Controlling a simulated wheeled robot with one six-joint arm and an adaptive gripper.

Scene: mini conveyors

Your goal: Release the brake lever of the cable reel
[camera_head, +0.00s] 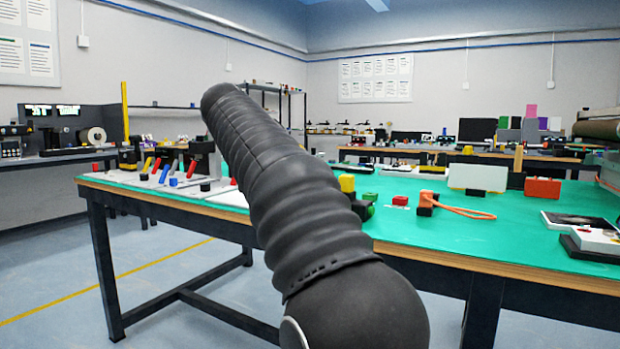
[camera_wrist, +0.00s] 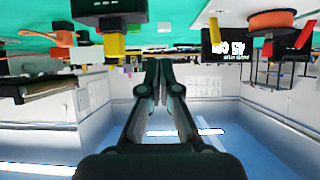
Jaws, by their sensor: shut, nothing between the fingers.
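In the wrist view, which is upside down, an orange spool (camera_wrist: 271,20) sits at the top right against the green tabletop; it looks like the cable reel. A red lever-like piece (camera_wrist: 304,35) is beside it, and I cannot tell if this is the brake lever. My gripper (camera_wrist: 162,66) is shut and empty at the middle of the wrist view, apart from the spool, which is off to the right. In the head view my arm covers the middle, and I cannot make out the spool or my gripper there.
Black-and-yellow devices (camera_wrist: 113,25) stand left of my gripper in the wrist view. Floor at left is clear.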

